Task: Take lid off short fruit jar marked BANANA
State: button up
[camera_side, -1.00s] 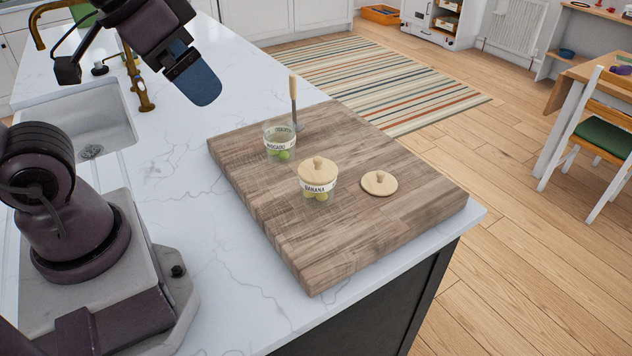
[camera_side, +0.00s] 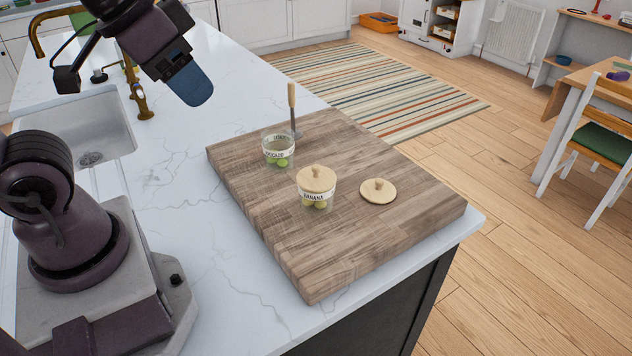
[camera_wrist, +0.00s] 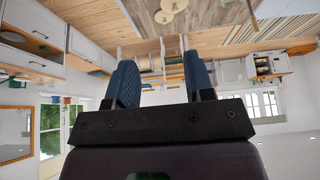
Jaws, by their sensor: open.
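The short jar marked BANANA (camera_side: 314,199) stands upright on the wooden board, with yellow-green fruit inside. Its round wooden lid (camera_side: 316,179) with a knob sits on top of it. A second wooden lid (camera_side: 378,191) lies on the board to its right. An open glass jar with an AVOCADO label (camera_side: 278,149) stands behind and to the left, with green fruit inside. My gripper (camera_side: 198,92) is up and to the left of the jars, well apart from them. In the wrist view my gripper (camera_wrist: 160,85) has its blue fingers spread, with nothing between them.
The thick wooden board (camera_side: 370,240) lies on the white marble counter (camera_side: 190,200) near its right edge. A wooden-handled utensil (camera_side: 292,105) stands upright behind the AVOCADO jar. A sink (camera_side: 85,125) and brass tap (camera_side: 140,100) are at the left.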

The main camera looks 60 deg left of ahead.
jog(key=m+g, duration=0.6)
jog(key=m, duration=1.5)
send_over(317, 166)
notch_tip(317, 166, down, 10)
jog(key=f, duration=0.7)
jog(key=shift+s+a, duration=0.15)
jog(key=shift+s, duration=0.25)
jog(key=shift+w+f, duration=0.2)
jog(key=shift+f, duration=1.3)
jog(key=shift+w+f, duration=0.2)
jog(key=shift+f, duration=1.25)
